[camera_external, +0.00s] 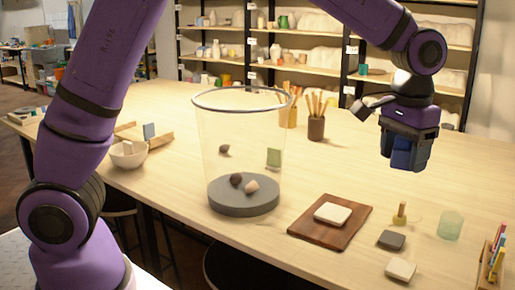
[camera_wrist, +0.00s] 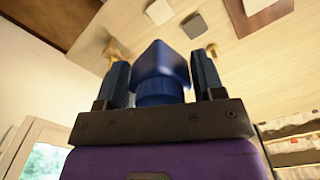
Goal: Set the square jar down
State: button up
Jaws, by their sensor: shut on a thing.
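A blue square jar (camera_wrist: 162,65) is held between the two dark fingers of my gripper (camera_external: 404,150). In the wrist view its squarish body stands out past the fingertips, with a narrower round part below it, nearer the palm. In the external view the jar (camera_external: 402,156) hangs under the wrist at the right, above the pale table (camera_external: 350,170), with a gap beneath it. The fingers partly hide its sides.
Below and in front are a brown board (camera_external: 318,233) with a pale tile, a dark tile (camera_external: 391,240), another pale tile (camera_external: 401,269), a brass-coloured stamp (camera_external: 400,217) and a greenish glass (camera_external: 450,227). A tall clear bin (camera_external: 240,130) and a brush cup (camera_external: 316,129) stand left.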

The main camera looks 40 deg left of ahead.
notch_tip(320, 180, up, 5)
jog(key=shift+w+a+r, duration=0.1)
jog(key=shift+r, duration=0.1)
jog(key=w+a+n, duration=0.1)
jog(key=w+a, duration=0.1)
jog(key=a, duration=0.8)
jog(key=w+a+n, duration=0.2)
jog(key=w+a, duration=0.1)
jog(key=a, duration=0.8)
jog(key=w+a+n, duration=0.2)
jog(key=a, duration=0.9)
jog(key=shift+w+r, duration=0.15)
jog(key=shift+r, duration=0.25)
jog(key=s+a+n, duration=0.2)
jog(key=s+a, duration=0.4)
jog(key=a, duration=0.4)
jog(key=s+a+f+n, duration=0.1)
jog(key=s+a+n, duration=0.1)
jog(key=s+a, duration=0.5)
jog(key=s+a+n, duration=0.2)
jog(key=s+a, duration=0.2)
jog(key=a, duration=0.8)
send_over(185, 184)
notch_tip(185, 184, down, 28)
jog(key=shift+d+r, duration=0.1)
jog(key=shift+s+f, duration=0.1)
jog(key=shift+f, duration=1.6)
jog(key=shift+f, duration=0.1)
